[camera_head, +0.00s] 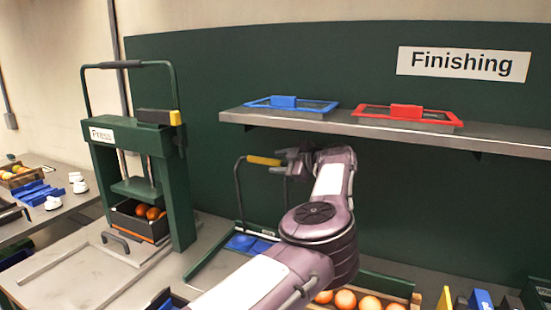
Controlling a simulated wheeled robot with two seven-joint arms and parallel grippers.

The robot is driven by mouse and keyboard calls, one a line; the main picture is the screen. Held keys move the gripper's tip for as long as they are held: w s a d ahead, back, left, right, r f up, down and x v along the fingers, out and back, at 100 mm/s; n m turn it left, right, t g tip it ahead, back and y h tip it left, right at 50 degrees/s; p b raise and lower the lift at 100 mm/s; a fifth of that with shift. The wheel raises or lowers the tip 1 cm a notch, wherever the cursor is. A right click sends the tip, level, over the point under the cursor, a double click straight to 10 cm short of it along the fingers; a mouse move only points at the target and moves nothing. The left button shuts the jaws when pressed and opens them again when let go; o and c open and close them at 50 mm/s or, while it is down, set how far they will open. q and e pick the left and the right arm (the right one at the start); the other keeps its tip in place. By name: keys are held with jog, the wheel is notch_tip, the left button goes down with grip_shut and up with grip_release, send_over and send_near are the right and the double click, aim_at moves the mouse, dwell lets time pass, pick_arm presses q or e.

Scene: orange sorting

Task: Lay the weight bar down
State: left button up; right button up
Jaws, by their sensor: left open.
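A dark hoop-shaped handle with a yellow grip (263,160) stands upright over a green-framed station with blue pads (241,242) at the middle. My left gripper (282,161) is open at the right end of this grip; I cannot tell whether it touches. A dark bar with a yellow end (155,117) sits on top of the green press (103,148) at the left. I cannot tell which of the two is the weight bar. My left arm hides part of the station. My right gripper is not in view.
Oranges (152,212) sit in a dark box (130,222) inside the press. A grey shelf (490,138) holds a blue frame (290,104) and a red frame (407,114). A crate of oranges (415,298) is at the bottom right. Bare table (75,285) lies before the press.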

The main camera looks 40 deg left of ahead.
pick_arm(q)
jog(key=shift+w+x, duration=0.25)
jog(key=shift+x, duration=0.9)
jog(key=shift+s+f, duration=0.1)
grip_shut()
